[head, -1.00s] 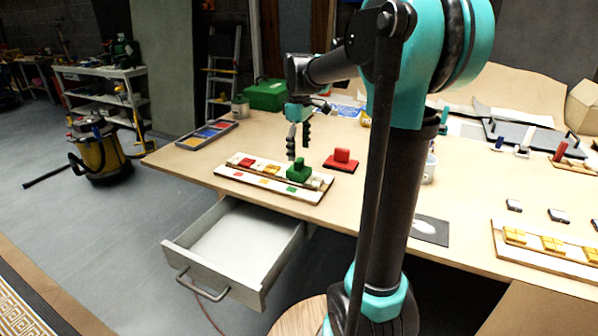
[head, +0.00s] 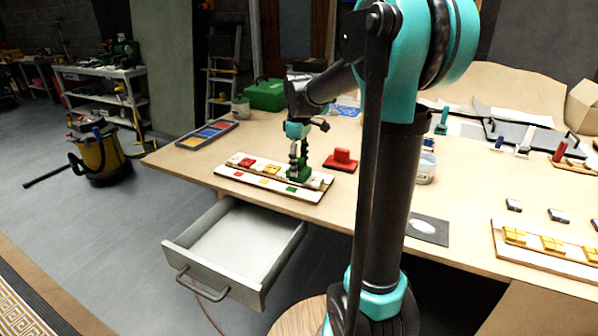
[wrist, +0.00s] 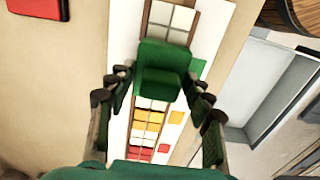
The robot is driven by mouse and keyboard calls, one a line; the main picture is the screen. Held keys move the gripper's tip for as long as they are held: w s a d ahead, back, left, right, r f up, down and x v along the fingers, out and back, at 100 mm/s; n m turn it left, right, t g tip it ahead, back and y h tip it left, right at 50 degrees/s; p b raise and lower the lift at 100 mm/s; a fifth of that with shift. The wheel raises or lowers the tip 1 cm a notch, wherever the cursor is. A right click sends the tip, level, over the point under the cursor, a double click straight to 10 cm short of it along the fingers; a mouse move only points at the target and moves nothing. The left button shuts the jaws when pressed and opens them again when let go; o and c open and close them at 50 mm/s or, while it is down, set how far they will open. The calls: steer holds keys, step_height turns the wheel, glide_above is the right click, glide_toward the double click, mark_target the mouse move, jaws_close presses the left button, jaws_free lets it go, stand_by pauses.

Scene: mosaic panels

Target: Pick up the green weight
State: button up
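The green weight (wrist: 160,75), a block with a raised grip, sits on the white mosaic panel (head: 228,174) near its right end in the head view. My gripper (head: 299,170) is lowered onto it and partly hides it there. In the wrist view my gripper (wrist: 160,90) is open, with one finger on either side of the green weight. Small gaps seem to show between the fingers and the weight.
A red weight on a red base (head: 341,161) stands just right of the panel. An open drawer (head: 235,245) juts out below the table edge. A tray of coloured tiles (head: 207,135) and a green box (head: 265,95) lie behind. Another panel with yellow tiles (head: 550,245) is at the right.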

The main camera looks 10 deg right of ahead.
jaws_close()
steer(key=shift+r, duration=0.1)
